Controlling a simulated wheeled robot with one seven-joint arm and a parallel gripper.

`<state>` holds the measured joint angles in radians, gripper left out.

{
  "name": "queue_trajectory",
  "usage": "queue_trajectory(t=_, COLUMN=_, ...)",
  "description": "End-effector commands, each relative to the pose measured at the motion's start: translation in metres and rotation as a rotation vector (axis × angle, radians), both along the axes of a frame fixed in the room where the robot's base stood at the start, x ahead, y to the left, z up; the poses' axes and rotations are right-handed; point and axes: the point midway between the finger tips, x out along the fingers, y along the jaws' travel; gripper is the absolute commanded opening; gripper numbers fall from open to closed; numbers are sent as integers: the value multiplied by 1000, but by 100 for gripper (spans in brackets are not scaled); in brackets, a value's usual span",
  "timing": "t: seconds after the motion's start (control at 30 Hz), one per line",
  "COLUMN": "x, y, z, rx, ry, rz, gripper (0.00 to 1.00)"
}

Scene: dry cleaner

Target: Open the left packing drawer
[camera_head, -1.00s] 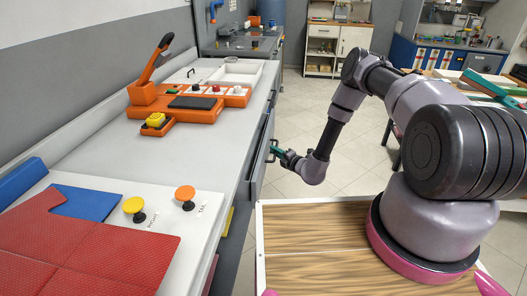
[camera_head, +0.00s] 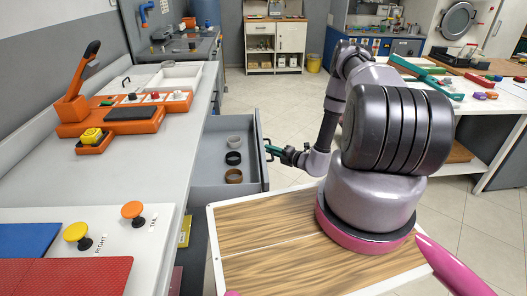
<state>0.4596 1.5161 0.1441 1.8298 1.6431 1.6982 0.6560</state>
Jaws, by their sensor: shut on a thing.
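The grey packing drawer (camera_head: 218,185) stands pulled out from the side of the long white counter (camera_head: 150,165). Inside it lie a light ring (camera_head: 234,140), a black ring (camera_head: 233,158) and a brown ring (camera_head: 234,176). My gripper (camera_head: 272,149) is at the dark handle on the drawer's front (camera_head: 262,150), shut on it. The fingertips are small in view and partly merge with the handle.
An orange lever device (camera_head: 125,118) and a white tray (camera_head: 180,75) stand on the counter. Yellow (camera_head: 76,233) and orange (camera_head: 132,211) knobs are at its near end. A worktable with tools (camera_head: 490,90) stands at right. Tiled floor (camera_head: 235,90) is clear beyond the drawer.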

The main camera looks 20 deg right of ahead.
Motion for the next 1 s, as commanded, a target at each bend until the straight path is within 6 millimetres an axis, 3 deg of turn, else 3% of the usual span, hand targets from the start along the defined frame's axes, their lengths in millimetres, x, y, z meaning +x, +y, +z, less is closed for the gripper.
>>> queue_trajectory(t=0.43, x=-1, y=-3, z=0, rx=-1, ry=1, rz=1, gripper=0)
queue_trajectory(t=0.47, x=-1, y=-3, z=0, rx=-1, ry=1, rz=1, gripper=26)
queue_trajectory(t=0.5, x=-1, y=-3, z=0, rx=-1, ry=1, rz=1, gripper=42)
queue_trajectory(t=0.53, x=-1, y=-3, z=0, rx=-1, ry=1, rz=1, gripper=44)
queue_trajectory(t=0.87, x=-2, y=-4, z=0, rx=-1, ry=1, rz=0, gripper=44)
queue_trajectory(t=1.0, x=-14, y=-13, z=2, rx=0, ry=2, rz=-3, gripper=44)
